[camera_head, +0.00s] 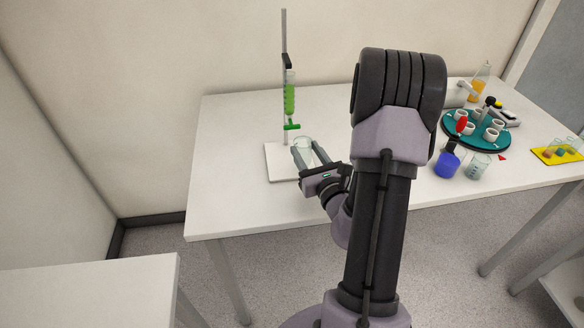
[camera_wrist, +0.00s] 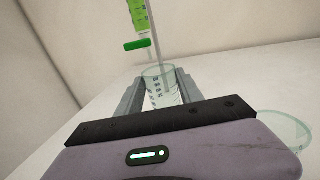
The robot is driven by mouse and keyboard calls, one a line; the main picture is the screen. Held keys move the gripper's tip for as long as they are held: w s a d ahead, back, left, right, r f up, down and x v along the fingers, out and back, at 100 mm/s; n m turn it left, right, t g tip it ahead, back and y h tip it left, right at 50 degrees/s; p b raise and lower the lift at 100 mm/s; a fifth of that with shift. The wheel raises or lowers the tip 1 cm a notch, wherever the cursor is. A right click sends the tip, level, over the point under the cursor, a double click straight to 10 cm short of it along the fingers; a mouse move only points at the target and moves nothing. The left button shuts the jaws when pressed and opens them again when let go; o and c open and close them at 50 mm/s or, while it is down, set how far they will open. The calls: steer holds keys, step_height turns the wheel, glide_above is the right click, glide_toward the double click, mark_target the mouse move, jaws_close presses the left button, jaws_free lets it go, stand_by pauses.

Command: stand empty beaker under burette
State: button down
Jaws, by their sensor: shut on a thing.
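The burette (camera_head: 289,96) holds green liquid and is clamped to a rod over a white stand base (camera_head: 274,166). Its green stopcock (camera_head: 292,127) also shows in the wrist view (camera_wrist: 137,45). My gripper (camera_head: 309,155) is shut on a clear, graduated beaker (camera_wrist: 162,90), with one finger on each side. The beaker looks empty and upright. In the head view it appears just below and slightly right of the stopcock, by the base. I cannot tell whether it touches the base or hangs just above it.
Another clear glass vessel (camera_wrist: 286,131) stands at right in the wrist view. On the white table's right are a blue flask (camera_head: 447,165), a beaker (camera_head: 478,167), a teal round rack (camera_head: 470,141) with white cups, and a yellow tray (camera_head: 545,154). The table's left end is clear.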

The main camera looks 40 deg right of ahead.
steer(key=x, duration=0.2)
steer(key=a+x, duration=0.1)
steer(key=x, duration=0.3)
steer(key=shift+w+f, duration=0.25)
steer(key=shift+w, duration=0.25)
step_height(320, 180, down, 4)
steer(key=shift+r+b, duration=0.1)
steer(key=shift+b, duration=1.15)
steer(key=shift+r, duration=0.2)
steer(key=c, duration=1.2)
jaws_free()
steer(key=shift+f, duration=0.25)
steer(key=o, duration=0.4)
steer(key=shift+r, duration=0.1)
steer(key=shift+o, duration=0.2)
steer(key=shift+r, duration=0.1)
